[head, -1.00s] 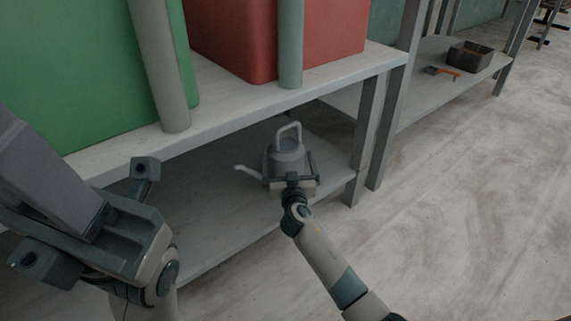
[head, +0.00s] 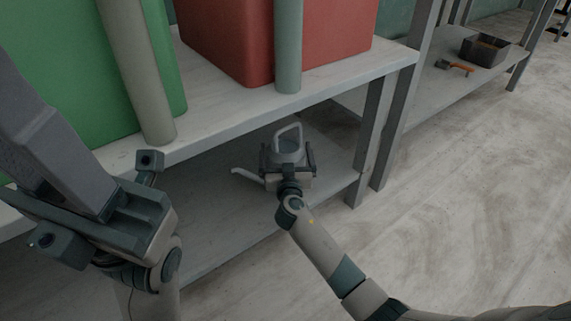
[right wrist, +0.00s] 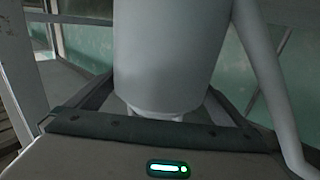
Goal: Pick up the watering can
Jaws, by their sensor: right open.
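The grey watering can (head: 289,146) stands on the lower shelf (head: 225,218), with its looped handle on top and its spout toward the left. My right gripper (head: 288,160) is open, with a finger on either side of the can's body. In the right wrist view the can's body (right wrist: 172,55) fills the middle, between the gripper's fingers, and its spout runs down at the right. I cannot tell whether the fingers touch the can.
The upper shelf (head: 220,110) lies above and behind the can and carries a green bin (head: 60,70) and a red bin (head: 225,40). A shelf leg (head: 370,140) stands right of the can. A dark box (head: 484,50) and an orange-handled tool (head: 456,67) lie on another shelf.

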